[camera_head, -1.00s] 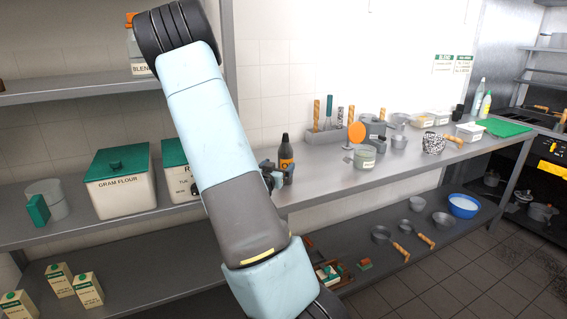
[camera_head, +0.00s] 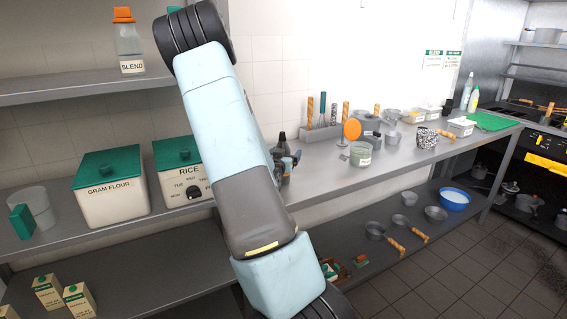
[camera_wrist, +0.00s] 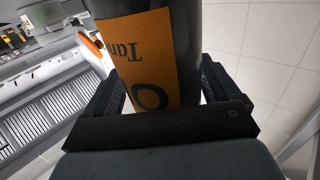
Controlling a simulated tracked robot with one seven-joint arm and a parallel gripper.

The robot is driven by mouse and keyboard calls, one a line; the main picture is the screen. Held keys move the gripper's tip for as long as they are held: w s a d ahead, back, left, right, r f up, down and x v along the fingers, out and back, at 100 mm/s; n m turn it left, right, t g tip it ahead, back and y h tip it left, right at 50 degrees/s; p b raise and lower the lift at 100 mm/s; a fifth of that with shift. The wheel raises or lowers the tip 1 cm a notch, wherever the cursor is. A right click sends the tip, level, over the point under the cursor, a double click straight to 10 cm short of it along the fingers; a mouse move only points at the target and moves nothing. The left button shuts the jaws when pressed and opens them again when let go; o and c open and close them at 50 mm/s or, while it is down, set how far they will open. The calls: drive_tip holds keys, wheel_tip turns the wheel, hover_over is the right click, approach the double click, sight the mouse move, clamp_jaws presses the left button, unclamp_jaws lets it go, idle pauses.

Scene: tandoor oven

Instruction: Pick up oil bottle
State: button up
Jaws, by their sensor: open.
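The oil bottle (camera_head: 282,143) is dark with a black cap and stands on the steel counter in the head view, mostly hidden behind my gripper. In the wrist view the bottle (camera_wrist: 187,40), with its orange label, fills the upper middle. My gripper (camera_head: 285,162) is at the bottle in the head view. In the wrist view its two black fingers are apart, one on each side of the bottle. The bottle lies between them, and I cannot tell whether either finger touches it.
A white rice box (camera_head: 180,160) with a dial stands left of my arm, beside the gram flour box (camera_head: 112,190). A utensil holder (camera_head: 320,133) and an orange-topped jar (camera_head: 361,153) are on the counter to the right. A blend bottle (camera_head: 129,48) sits on the upper shelf.

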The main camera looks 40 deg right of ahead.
drive_tip(key=shift+w+a, duration=0.2)
drive_tip(key=shift+a, duration=0.1)
drive_tip(key=c, duration=0.4)
clamp_jaws()
